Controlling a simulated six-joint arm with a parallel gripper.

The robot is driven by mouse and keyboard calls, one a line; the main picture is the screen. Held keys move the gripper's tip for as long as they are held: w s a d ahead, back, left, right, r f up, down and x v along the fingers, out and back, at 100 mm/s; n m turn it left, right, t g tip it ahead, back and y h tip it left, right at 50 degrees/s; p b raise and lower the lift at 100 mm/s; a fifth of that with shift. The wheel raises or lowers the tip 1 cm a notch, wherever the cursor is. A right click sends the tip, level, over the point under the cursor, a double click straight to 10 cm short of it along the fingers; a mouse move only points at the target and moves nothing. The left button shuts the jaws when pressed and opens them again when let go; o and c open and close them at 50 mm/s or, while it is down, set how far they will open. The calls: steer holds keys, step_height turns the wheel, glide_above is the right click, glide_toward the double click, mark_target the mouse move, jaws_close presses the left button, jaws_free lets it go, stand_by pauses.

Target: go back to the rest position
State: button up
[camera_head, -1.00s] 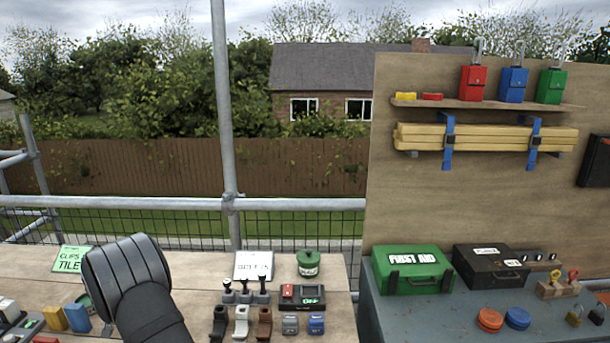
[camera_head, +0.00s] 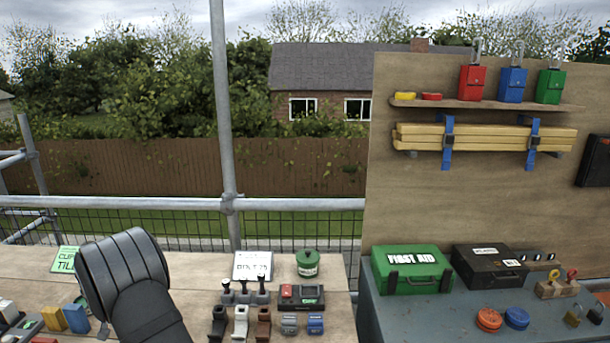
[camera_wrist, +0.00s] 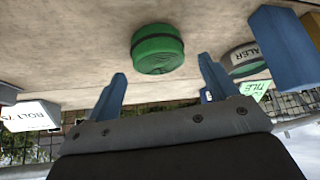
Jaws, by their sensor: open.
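My gripper (camera_wrist: 163,88) shows in the wrist view, which is upside down. Its two blue-grey fingers stand apart with nothing between them. A green round ribbed object (camera_wrist: 157,48) rests on the bench beyond the fingers, apart from them. In the head view my dark arm hangs over the left bench, and the gripper is hidden there.
The left bench (camera_head: 200,262) holds a white sign (camera_head: 253,266), a green tin (camera_head: 307,264), stamps (camera_head: 245,291) and clips. A blue block (camera_head: 76,318) and a yellow block (camera_head: 54,319) stand left of my arm. A sealer tin (camera_wrist: 243,58) shows in the wrist view.

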steer(key=v, duration=0.9)
steer(key=x, duration=1.3)
steer(key=shift+s+d, duration=0.1)
steer(key=r, duration=0.5)
steer(key=shift+d, duration=0.35)
steer(key=w+d+r, duration=0.3)
steer(key=d+r, duration=0.8)
steer(key=r, duration=0.3)
steer(key=w+d+m+h, duration=0.1)
steer(key=w+d+m, duration=0.1)
steer(key=w+d, duration=0.5)
steer(key=w+d+m+h, duration=0.1)
steer(key=w+d+m, duration=0.2)
steer(key=d, duration=1.6)
steer(key=shift+w+d+f+h, duration=0.3)
steer(key=shift+w+d+h, duration=0.1)
steer(key=shift+w, duration=1.85)
